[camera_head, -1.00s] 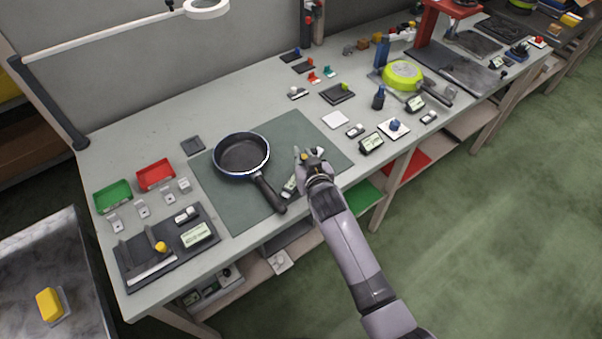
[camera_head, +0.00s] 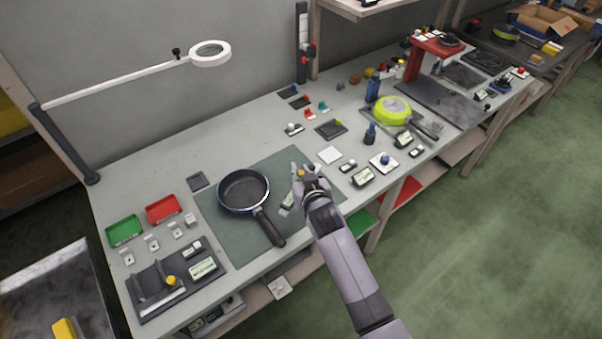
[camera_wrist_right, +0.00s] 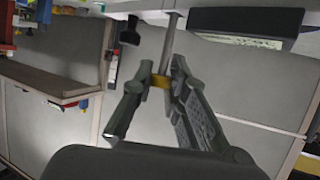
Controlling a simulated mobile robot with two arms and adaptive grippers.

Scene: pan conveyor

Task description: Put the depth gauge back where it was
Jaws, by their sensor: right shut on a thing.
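The depth gauge (camera_head: 288,200), a small dark body with a pale display, is at my right gripper (camera_head: 309,176) over the right part of the green mat. In the wrist view the right gripper (camera_wrist_right: 160,84) is shut on a yellow band around a thin metal rod (camera_wrist_right: 170,42). A dark body with a pale display (camera_wrist_right: 248,20) shows beside the rod's upper end. In the head view the hand partly covers the gauge. It looks slightly above the mat, but the exact gap is hard to tell. My left gripper is not in view.
A black pan (camera_head: 243,190) lies on the green mat (camera_head: 222,238), its handle close to the gauge. A black fixture tray (camera_head: 148,313) and green (camera_head: 124,229) and red (camera_head: 163,209) bins stand left. A white pad (camera_head: 329,155) and display blocks (camera_head: 363,177) are right.

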